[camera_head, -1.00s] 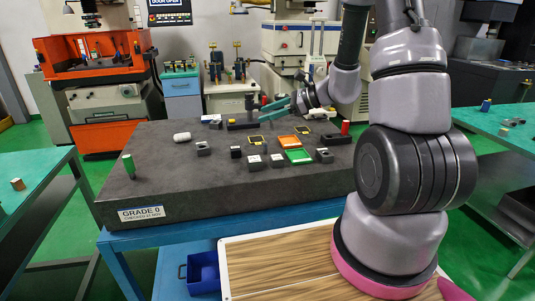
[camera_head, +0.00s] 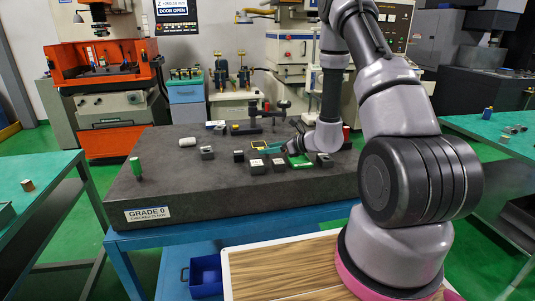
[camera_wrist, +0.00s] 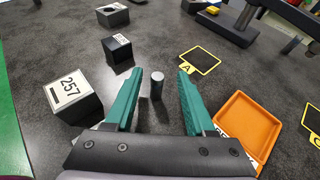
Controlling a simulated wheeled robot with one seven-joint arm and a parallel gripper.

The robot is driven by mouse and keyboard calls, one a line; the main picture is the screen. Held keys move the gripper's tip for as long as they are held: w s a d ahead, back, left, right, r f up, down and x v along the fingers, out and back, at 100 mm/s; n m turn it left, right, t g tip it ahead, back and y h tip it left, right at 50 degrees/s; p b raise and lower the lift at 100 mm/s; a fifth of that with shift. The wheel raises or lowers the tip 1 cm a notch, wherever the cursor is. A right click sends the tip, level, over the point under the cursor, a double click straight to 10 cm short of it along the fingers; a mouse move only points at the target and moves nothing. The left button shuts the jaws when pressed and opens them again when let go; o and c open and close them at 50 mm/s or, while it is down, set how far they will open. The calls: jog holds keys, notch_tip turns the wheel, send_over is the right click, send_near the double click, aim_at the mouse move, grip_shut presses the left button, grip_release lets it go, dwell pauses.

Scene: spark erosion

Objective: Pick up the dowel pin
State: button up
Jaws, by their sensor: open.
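The dowel pin (camera_wrist: 157,84) is a small grey cylinder standing upright on the dark granite plate, as seen in the wrist view. My gripper (camera_wrist: 158,70) has two green fingers, spread open, one on each side of the pin with a gap to both. The gripper holds nothing. In the head view my gripper (camera_head: 274,148) is low over the middle of the plate, among the small blocks; I cannot make out the pin there.
In the wrist view a block marked 257 (camera_wrist: 73,97) and a black block (camera_wrist: 118,48) lie left. A yellow-framed tag (camera_wrist: 200,60) and an orange tray (camera_wrist: 247,124) lie right.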

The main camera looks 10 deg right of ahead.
aim_at(261, 156)
jog(key=x, duration=0.4)
jog(key=shift+s+a+f, duration=0.15)
grip_shut()
